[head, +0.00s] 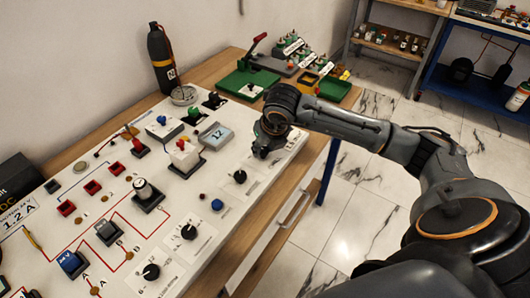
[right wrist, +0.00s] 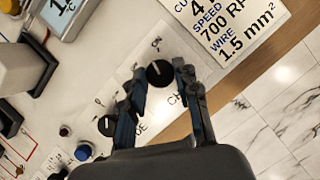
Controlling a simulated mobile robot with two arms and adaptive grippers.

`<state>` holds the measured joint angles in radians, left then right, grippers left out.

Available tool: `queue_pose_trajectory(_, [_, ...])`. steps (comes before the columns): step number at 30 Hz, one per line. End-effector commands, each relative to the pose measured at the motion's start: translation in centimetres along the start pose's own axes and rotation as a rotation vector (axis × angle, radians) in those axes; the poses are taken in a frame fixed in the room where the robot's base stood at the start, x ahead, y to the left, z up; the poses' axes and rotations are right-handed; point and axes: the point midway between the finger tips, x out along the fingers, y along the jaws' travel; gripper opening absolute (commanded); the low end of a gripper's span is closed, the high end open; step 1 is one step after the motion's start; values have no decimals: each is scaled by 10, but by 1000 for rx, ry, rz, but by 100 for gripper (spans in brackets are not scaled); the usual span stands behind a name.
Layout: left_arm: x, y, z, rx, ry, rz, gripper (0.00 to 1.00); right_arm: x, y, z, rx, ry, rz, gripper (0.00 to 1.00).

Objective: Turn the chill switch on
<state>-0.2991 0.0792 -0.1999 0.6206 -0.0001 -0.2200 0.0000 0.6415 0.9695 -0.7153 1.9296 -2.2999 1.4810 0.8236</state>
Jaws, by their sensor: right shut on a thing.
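The chill switch (right wrist: 159,73) is a round black knob on a white label in the right wrist view. "ON" is printed above it, and the letters "CH" show below, partly covered by a finger. A pale mark shows on the knob, but its exact setting is hard to read. My right gripper (right wrist: 163,78) has its two fingers on either side of the knob and is shut on it. In the head view my right gripper (head: 267,148) is low at the panel's far right edge and hides the knob. My left gripper is not in view.
The white panel (head: 120,190) carries several other knobs, including a black one (head: 240,176) nearby, and a display box (head: 216,136). A label card (right wrist: 232,25) lies beside the switch. Green trays (head: 333,89) and a dark bottle (head: 161,60) stand farther back.

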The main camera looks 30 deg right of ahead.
Motion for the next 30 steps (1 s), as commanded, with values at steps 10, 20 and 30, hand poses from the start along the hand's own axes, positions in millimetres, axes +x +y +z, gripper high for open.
queue_pose_trajectory(10, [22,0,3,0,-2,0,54,2,2,0,210,-1,-85,0])
queue_pose_trajectory(20, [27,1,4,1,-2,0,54,0,2,0,289,1,-119,0])
queue_pose_trajectory(30, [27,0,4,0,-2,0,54,0,2,0,297,1,-123,0])
